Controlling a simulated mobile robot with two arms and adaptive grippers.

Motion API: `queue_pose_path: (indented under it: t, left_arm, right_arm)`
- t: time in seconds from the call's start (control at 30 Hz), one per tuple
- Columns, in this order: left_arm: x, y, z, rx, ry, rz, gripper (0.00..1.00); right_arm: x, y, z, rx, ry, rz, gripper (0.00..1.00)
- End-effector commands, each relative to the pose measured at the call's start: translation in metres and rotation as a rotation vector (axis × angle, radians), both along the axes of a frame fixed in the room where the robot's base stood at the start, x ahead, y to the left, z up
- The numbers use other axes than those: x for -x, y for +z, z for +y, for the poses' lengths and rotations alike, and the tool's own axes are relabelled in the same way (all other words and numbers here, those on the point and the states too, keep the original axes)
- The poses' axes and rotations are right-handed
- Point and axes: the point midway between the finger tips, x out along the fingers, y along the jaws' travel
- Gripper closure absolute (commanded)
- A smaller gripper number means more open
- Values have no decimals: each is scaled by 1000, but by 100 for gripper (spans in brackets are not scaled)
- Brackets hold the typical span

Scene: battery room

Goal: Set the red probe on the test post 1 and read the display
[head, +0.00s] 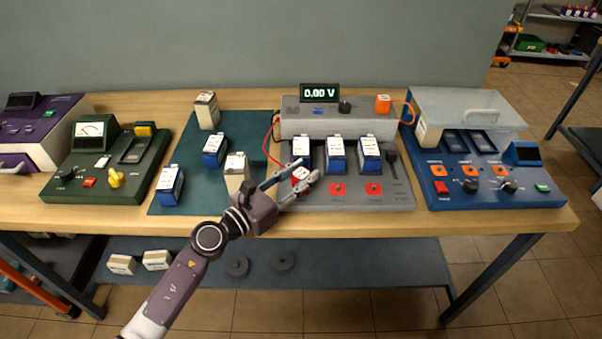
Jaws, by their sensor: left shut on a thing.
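My left gripper (304,176) is over the front left of the grey test unit (400,202). It is shut on the red probe (299,174), a small red piece between its fingers. A red cable (268,147) runs from the unit's left side toward it. Any post below the gripper is hidden, and I cannot tell whether the probe touches one. The display (319,93) reads 0.00 V. My right gripper is not in view.
Several blue and white batteries (336,154) stand in the test unit. More batteries stand on the green mat (191,207) to the left. A green device (58,168) and a blue device (484,190) flank these. An orange lead (410,108) is on the unit's right.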

Motion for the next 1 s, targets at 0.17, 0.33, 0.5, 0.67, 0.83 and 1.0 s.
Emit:
queue_pose_path:
  t: [0.17,0.33,0.5,0.67,0.83,1.0]
  left_arm:
    - [0,-2,0,0,0,0,97]
    - [0,-6,0,0,0,0,97]
    - [0,-9,0,1,0,-1,97]
    - [0,-12,0,1,1,-1,97]
    - [0,-12,0,1,1,-1,65]
    - [0,-13,0,0,1,0,65]
  right_arm:
    - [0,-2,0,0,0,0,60]
    - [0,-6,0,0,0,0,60]
    - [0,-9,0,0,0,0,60]
    - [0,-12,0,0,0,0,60]
    - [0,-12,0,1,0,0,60]
    - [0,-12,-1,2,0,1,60]
